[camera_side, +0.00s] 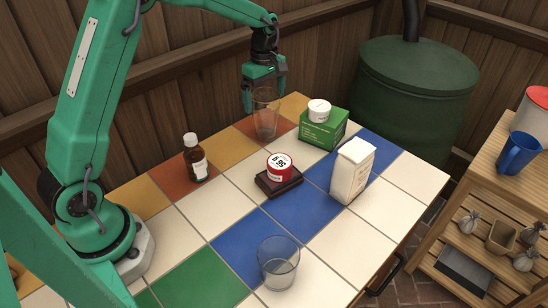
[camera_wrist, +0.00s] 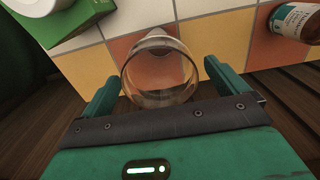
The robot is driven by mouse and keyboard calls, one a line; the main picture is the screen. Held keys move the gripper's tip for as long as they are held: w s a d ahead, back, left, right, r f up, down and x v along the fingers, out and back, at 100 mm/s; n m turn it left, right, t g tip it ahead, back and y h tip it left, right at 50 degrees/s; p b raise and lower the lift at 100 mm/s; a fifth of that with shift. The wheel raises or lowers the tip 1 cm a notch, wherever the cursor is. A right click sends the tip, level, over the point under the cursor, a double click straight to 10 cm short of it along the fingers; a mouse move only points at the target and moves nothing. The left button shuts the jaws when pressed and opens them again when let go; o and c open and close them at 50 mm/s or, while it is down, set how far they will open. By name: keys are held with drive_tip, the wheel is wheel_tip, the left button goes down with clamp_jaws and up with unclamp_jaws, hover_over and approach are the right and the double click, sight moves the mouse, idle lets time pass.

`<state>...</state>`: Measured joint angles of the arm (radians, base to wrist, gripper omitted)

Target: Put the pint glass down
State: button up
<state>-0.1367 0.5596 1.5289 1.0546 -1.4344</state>
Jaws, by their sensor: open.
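The pint glass (camera_side: 265,114) is clear and tall and stands upright on an orange-brown tile near the far edge of the tiled table. My gripper (camera_side: 264,82) is right above and behind it in the side view. In the wrist view the glass (camera_wrist: 159,68) shows its round rim between my two green fingers (camera_wrist: 157,88), which are apart with room on either side. A second, shorter clear glass (camera_side: 278,263) stands at the table's near edge.
A brown bottle (camera_side: 195,158) stands left of the pint glass. A green box (camera_side: 323,128) with a white round tub (camera_side: 319,110) is close on its right.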

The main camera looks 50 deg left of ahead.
wheel_tip(320, 180, up, 12)
drive_tip(key=shift+f, duration=0.15)
idle(0.4)
idle(0.5)
drive_tip(key=s+d+r+m+t, duration=0.25)
drive_tip(key=s+r+m, duration=0.25)
drive_tip(key=s, duration=0.3)
drive_tip(key=s+d+f+m+t, duration=0.1)
drive_tip(key=s+d+f+m, duration=0.1)
drive_tip(key=s+m, duration=0.4)
drive_tip(key=s+d+f+m+t, duration=0.1)
drive_tip(key=s+m, duration=0.6)
drive_tip(key=s, duration=0.7)
drive_tip(key=shift+s+d+f+t, duration=0.35)
drive_tip(key=shift+d+t, duration=0.2)
drive_tip(key=shift+d, duration=0.2)
